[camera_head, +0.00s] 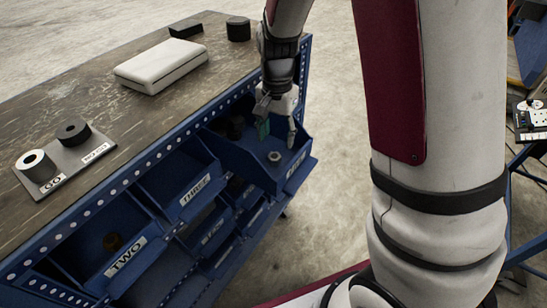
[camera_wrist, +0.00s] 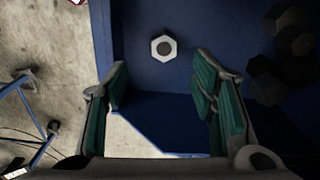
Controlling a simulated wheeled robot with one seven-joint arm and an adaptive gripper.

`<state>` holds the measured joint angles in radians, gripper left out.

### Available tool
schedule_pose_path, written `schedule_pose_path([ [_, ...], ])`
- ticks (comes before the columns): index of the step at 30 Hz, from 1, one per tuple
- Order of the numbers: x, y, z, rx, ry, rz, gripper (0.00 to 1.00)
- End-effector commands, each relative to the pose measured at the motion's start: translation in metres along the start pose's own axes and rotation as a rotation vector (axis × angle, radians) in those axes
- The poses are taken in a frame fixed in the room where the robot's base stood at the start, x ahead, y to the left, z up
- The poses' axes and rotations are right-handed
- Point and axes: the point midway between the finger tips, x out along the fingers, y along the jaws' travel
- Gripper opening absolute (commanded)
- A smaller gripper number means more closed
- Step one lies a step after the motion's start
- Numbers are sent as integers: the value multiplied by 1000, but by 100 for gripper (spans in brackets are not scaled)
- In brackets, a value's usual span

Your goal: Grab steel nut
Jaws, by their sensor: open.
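A light steel hex nut (camera_head: 274,156) lies on the floor of the blue bin (camera_head: 262,172) at the right end of the bench's front row. The nut also shows in the wrist view (camera_wrist: 164,47), flat against the bin's blue bottom. My gripper (camera_head: 277,128) reaches down over this bin. In the wrist view my gripper's teal-padded fingers (camera_wrist: 165,90) are spread apart, with nothing between them. The nut appears just beyond the fingertips, roughly centred between them.
Several dark nuts (camera_wrist: 280,65) lie in the same bin, right of the fingers in the wrist view. Bins labelled THREE (camera_head: 180,185) and TWO (camera_head: 112,245) hang to the left. The bench top (camera_head: 105,105) holds a white case (camera_head: 161,66) and dark parts. The bin's walls stand close around my gripper.

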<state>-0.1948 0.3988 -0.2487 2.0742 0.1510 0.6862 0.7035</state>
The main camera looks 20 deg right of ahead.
Motion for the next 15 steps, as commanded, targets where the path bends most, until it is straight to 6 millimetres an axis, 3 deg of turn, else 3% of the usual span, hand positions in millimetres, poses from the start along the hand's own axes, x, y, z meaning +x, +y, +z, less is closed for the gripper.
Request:
schedule_pose_path([
  [3, 15, 0, 0, 1, 0, 1, 52],
  [10, 30, -1, -1, 0, -1, 1, 52],
  [15, 55, -6, -2, 0, -2, 3, 52],
])
